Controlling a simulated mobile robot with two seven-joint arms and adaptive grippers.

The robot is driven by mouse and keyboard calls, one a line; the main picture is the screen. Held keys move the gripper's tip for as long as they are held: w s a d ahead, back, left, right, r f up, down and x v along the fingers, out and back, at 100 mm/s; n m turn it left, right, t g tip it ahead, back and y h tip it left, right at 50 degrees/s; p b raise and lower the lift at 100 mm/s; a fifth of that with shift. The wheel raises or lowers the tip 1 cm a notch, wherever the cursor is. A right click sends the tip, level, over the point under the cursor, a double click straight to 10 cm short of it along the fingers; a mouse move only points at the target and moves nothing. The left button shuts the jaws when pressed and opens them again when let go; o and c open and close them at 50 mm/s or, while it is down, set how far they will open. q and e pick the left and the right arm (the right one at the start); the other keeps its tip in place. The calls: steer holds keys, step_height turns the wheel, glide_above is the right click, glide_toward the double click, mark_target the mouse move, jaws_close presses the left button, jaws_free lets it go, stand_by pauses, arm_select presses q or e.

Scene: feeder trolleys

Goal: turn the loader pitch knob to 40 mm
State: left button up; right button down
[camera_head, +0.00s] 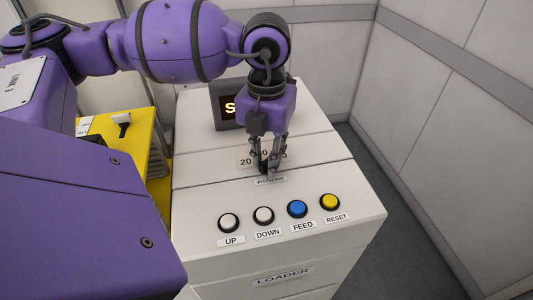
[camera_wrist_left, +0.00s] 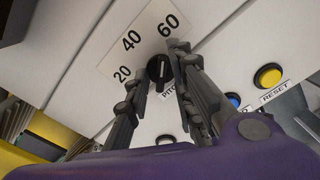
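The black pitch knob (camera_wrist_left: 158,69) sits on the loader's top, below a white scale plate (camera_wrist_left: 122,62) marked 20, 40 and 60. I cannot tell surely which number its pointer faces. My left gripper (camera_head: 268,166) reaches down over the knob from above, hiding most of it and part of the scale plate (camera_head: 246,161) in the head view. In the left wrist view the two fingers of my left gripper (camera_wrist_left: 161,66) are apart, one on each side of the knob. I see gaps beside it, so the fingers look open around it. My right gripper is not in view.
The loader (camera_head: 200,170) has UP (camera_head: 229,221), DOWN (camera_head: 263,215), FEED (camera_head: 297,209) and RESET (camera_head: 330,202) buttons in front of the knob. A dark display (camera_head: 228,105) stands behind. A yellow trolley (camera_head: 150,140) is at the left, a grey wall at the right.

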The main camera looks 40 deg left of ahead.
arm_select(q)
jaws_close()
steer(key=shift+n, duration=0.3)
steer(key=n, duration=0.4)
steer(key=n+p, duration=0.1)
steer(key=n, duration=0.4)
stand_by(0.6)
steer(key=shift+o, duration=1.2)
jaws_free()
steer(key=shift+s, duration=0.1)
